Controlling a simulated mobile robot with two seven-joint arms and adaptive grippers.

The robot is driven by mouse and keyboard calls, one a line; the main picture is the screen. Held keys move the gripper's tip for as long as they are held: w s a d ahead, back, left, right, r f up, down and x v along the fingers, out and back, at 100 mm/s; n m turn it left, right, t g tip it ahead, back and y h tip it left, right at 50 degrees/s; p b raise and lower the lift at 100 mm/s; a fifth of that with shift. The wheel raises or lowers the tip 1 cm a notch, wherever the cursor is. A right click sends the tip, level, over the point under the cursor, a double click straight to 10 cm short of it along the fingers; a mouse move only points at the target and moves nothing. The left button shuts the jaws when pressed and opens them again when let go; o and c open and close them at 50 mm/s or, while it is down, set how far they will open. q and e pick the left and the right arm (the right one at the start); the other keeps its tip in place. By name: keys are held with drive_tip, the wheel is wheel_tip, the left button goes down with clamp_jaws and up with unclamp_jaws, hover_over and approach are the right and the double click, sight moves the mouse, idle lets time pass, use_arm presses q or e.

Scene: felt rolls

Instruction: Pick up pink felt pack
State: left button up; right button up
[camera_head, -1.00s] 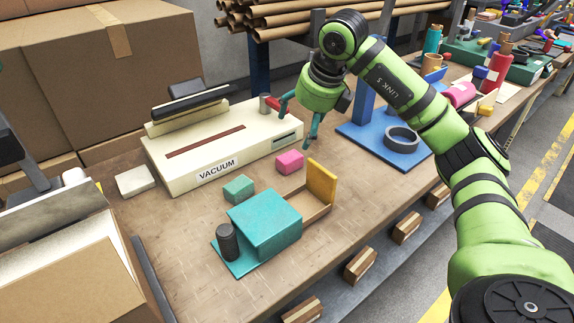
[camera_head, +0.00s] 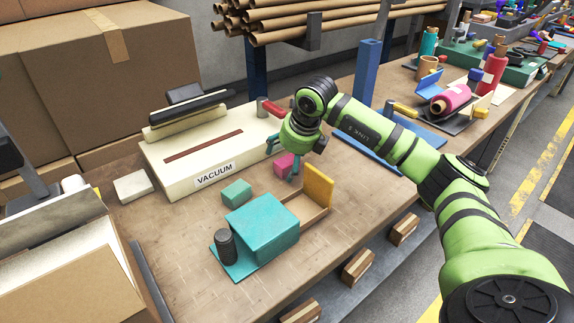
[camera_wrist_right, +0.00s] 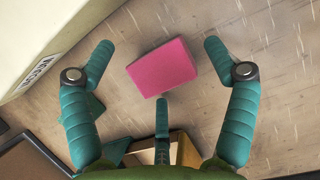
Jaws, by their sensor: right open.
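The pink felt pack (camera_head: 284,164) is a small block on the wooden bench, in front of the cream vacuum machine. In the head view my right gripper (camera_head: 284,162) is over it and partly hides it. In the right wrist view the pink pack (camera_wrist_right: 162,68) lies ahead of my open right gripper (camera_wrist_right: 160,75), between the spread teal fingers. A third teal finger points at its near edge. I see no contact, and the height gap is hard to tell. My left gripper is not in view.
The vacuum machine (camera_head: 214,174) stands just behind the pack. A teal-green block (camera_head: 237,192) is to its left. A teal box (camera_head: 262,226) and a tray with an upright yellow panel (camera_head: 318,186) are in front. The bench front right of the tray is clear.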

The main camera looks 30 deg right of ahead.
sight(285, 157)
drive_tip(key=c, duration=0.3)
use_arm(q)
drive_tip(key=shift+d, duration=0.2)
use_arm(e)
drive_tip(key=c, duration=1)
drive_tip(key=shift+r, duration=0.4)
drive_tip(key=r, duration=0.3)
drive_tip(key=shift+s+d+r, duration=0.2)
drive_tip(key=shift+s+r, duration=0.05)
drive_tip(key=shift+r, duration=0.1)
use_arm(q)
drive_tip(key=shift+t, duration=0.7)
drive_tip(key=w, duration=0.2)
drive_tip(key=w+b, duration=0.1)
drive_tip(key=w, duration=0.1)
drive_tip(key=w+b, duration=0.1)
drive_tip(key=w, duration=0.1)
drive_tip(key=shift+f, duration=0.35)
use_arm(e)
drive_tip(key=s+d+r, duration=0.2)
drive_tip(key=s, duration=0.1)
drive_tip(key=s+d+r, duration=0.2)
drive_tip(key=s, duration=0.1)
drive_tip(key=s+d+r, duration=0.2)
drive_tip(key=s, duration=0.1)
drive_tip(key=shift+s+r, duration=0.2)
drive_tip(key=shift+r, duration=0.1)
